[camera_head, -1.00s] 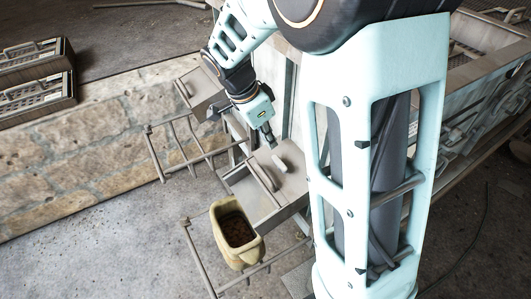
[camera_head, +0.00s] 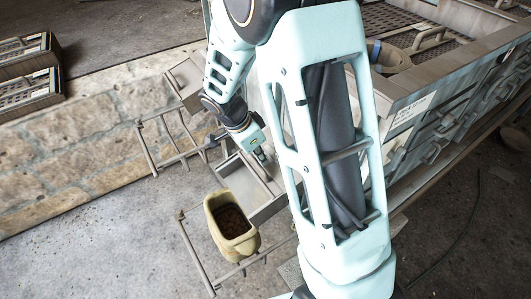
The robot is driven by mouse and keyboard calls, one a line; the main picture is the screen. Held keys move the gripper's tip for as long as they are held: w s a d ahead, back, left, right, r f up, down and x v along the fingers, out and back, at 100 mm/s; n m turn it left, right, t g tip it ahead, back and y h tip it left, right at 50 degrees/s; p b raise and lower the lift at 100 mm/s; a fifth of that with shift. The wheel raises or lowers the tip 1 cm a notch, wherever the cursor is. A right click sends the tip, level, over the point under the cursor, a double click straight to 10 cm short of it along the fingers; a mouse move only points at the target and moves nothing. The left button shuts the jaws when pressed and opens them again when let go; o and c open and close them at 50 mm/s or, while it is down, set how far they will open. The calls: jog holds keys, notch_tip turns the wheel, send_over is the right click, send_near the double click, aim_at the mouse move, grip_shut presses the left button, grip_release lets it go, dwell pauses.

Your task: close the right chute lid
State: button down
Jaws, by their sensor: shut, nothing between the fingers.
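The right chute (camera_head: 266,211) is a grey metal box at mid-picture, partly hidden behind my arm. Its flat grey lid (camera_head: 251,164) carries a bar handle and shows just below my gripper. How far the lid stands open I cannot tell. My gripper (camera_head: 264,160) is shut and empty, pointing down over the lid. I cannot tell whether its tips touch the lid.
A second grey chute (camera_head: 184,80) stands behind, at upper left. A tan bucket with brown contents (camera_head: 230,243) sits at a rail frame in front of the right chute. A low stone wall (camera_head: 75,145) runs left. A metal bench with drawers (camera_head: 445,115) stands right.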

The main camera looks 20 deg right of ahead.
jog(key=s+a+f+b, duration=0.2)
jog(key=a+b, duration=0.4)
jog(key=a, duration=0.3)
jog(key=shift+s+f, duration=0.35)
jog(key=shift+s, duration=0.1)
jog(key=shift+a, duration=0.1)
jog(key=w+d+r+p, duration=0.1)
jog(key=d+r, duration=0.1)
jog(key=d, duration=0.2)
jog(key=w+p+v, duration=0.1)
jog(key=v, duration=0.9)
jog(key=shift+s, duration=0.3)
